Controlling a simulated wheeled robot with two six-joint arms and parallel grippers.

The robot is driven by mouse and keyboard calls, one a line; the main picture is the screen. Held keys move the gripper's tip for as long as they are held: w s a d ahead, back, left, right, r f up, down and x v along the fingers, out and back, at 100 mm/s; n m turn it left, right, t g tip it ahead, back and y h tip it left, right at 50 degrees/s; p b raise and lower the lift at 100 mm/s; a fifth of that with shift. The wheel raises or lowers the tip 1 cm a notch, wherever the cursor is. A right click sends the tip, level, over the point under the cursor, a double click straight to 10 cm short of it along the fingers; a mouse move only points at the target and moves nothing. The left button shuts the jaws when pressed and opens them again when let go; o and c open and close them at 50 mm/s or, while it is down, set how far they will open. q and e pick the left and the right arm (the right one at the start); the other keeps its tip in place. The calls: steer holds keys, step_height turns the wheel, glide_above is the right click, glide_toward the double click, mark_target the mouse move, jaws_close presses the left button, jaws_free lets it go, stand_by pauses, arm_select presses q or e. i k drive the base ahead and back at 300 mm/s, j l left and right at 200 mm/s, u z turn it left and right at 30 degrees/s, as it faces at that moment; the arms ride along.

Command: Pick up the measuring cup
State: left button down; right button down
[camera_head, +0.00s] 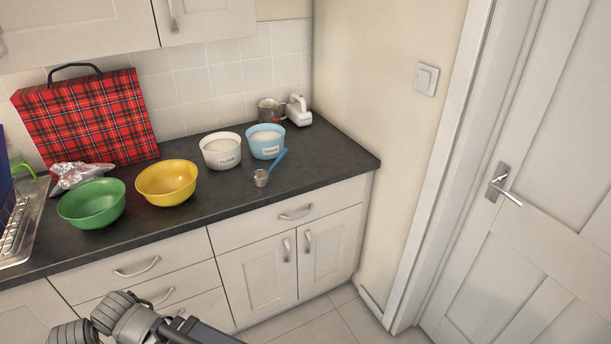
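A small metal measuring cup (261,179) with a blue handle sits on the dark countertop (225,210), right of the middle. Its handle slants up and to the right, near the front of a light blue canister. Farther back by the wall stands a larger metal cup (268,110) with a side handle, partly hidden by the blue canister. Grey links of one of my arms show at the bottom left, below the counter edge and well away from both cups. Neither gripper's fingers can be seen.
The light blue canister (266,142) and a white canister (221,151) stand behind the small cup. A white hand mixer (298,111) is at the back corner. Yellow (166,184) and green (92,204) bowls are left. Counter right of the cup is clear.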

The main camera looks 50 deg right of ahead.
mark_target(261, 177)
steer(key=z, duration=1.4)
